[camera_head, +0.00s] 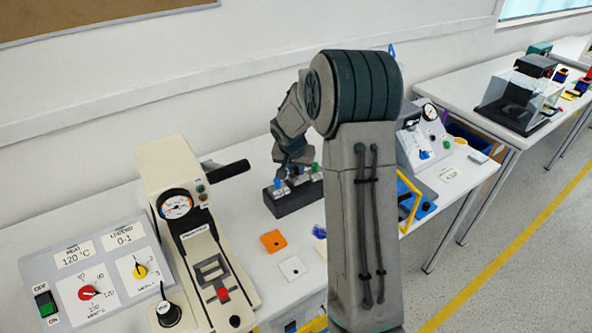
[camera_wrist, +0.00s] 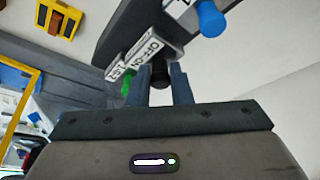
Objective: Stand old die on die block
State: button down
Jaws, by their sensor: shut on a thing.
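The die block (camera_head: 290,204) is a long dark block at the back of the white table. It also shows in the wrist view (camera_wrist: 122,24), tilted in that picture. A blue-topped die (camera_head: 281,183) and a green-topped die (camera_head: 315,168) stand on it; the wrist view shows the blue (camera_wrist: 211,19) and green (camera_wrist: 127,88) tops too, with white labelled plates. My gripper (camera_wrist: 162,88) is shut on a black piece, the old die (camera_wrist: 160,73), between the blue and green ones. It is at the block; whether the die's foot touches it is hidden.
A press with a gauge (camera_head: 178,206) and a switch panel (camera_head: 90,270) stand at the left. An orange plate (camera_head: 273,241) and a white plate (camera_head: 292,268) lie in front of the block. A gauge unit (camera_head: 425,140) and yellow frame (camera_head: 408,200) are at the right.

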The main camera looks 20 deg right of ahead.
jog(key=shift+f, duration=0.75)
jog(key=shift+f, duration=0.2)
jog(key=c, duration=1.3)
grip_release()
jog(key=shift+r, duration=0.1)
